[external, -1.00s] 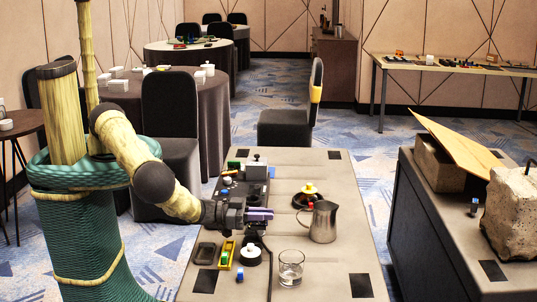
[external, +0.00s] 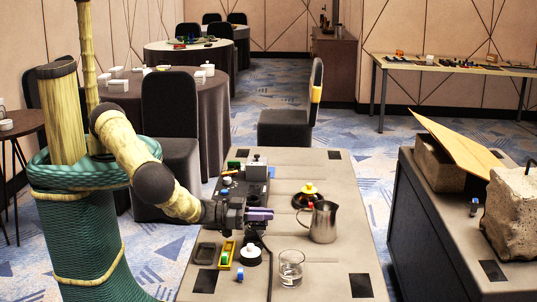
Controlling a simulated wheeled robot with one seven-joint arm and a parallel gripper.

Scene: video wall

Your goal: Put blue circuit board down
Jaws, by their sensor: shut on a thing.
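My gripper (external: 259,214) is above the near table, left of the metal pitcher, reaching in from the left. It is shut on a thin purple-blue piece, which I take as the blue circuit board; at this size its outline blends with the jaws. I cannot tell whether it touches the table (external: 320,262) or hangs just above it.
A metal pitcher (external: 323,222) and a glass (external: 291,268) stand to the right of my gripper. A white-lidded black pot (external: 250,254), a yellow tray (external: 226,255) and a dark device (external: 205,253) lie in front. The table's right side is mostly clear.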

